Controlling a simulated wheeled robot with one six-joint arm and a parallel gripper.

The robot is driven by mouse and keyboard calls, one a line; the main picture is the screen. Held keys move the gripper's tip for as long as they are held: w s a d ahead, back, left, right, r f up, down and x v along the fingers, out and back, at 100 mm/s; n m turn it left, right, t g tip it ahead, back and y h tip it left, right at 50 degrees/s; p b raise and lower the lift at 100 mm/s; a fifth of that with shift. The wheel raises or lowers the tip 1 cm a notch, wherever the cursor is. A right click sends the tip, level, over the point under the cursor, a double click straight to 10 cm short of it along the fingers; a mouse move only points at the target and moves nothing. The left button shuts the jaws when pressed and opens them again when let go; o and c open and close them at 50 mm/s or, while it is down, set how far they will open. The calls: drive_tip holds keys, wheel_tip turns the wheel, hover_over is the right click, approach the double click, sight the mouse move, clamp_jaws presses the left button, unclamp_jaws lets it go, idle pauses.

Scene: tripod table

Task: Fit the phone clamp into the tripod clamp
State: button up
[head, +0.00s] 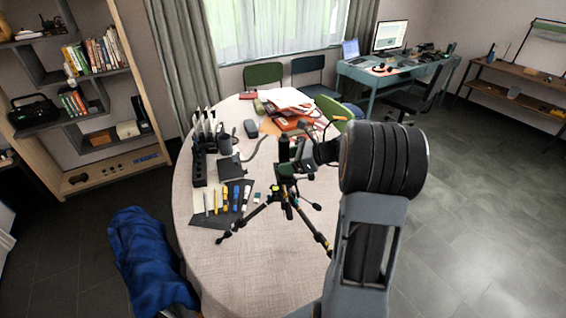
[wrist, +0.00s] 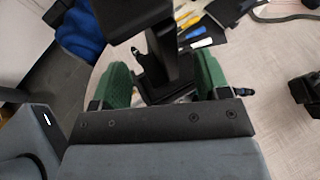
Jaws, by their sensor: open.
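The black tripod (head: 287,196) stands upright on the round table with its legs spread. My gripper (head: 298,160) is at the tripod's head, coming in from the right. In the wrist view my gripper (wrist: 163,82) is open, with one green-padded finger on each side of a black, block-shaped piece. A gap shows beside the piece, so the fingers are not closed on it. This black piece looks like the phone clamp (wrist: 133,14) at the tripod's top. I cannot tell where phone clamp and tripod clamp meet, or whether they are fitted. In the head view my gripper partly hides this area.
The round table (head: 262,262) has bare cloth at its front. Pens and markers (head: 226,199) lie on a dark mat left of the tripod. A dark mug (head: 225,146) and an organizer (head: 199,165) stand behind them. Books and papers (head: 290,105) lie at the back. A blue-draped chair (head: 148,255) is at front left.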

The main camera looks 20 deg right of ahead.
drive_tip(key=b+v, duration=0.1)
drive_tip(key=v, duration=1.1)
drive_tip(key=shift+a, duration=0.15)
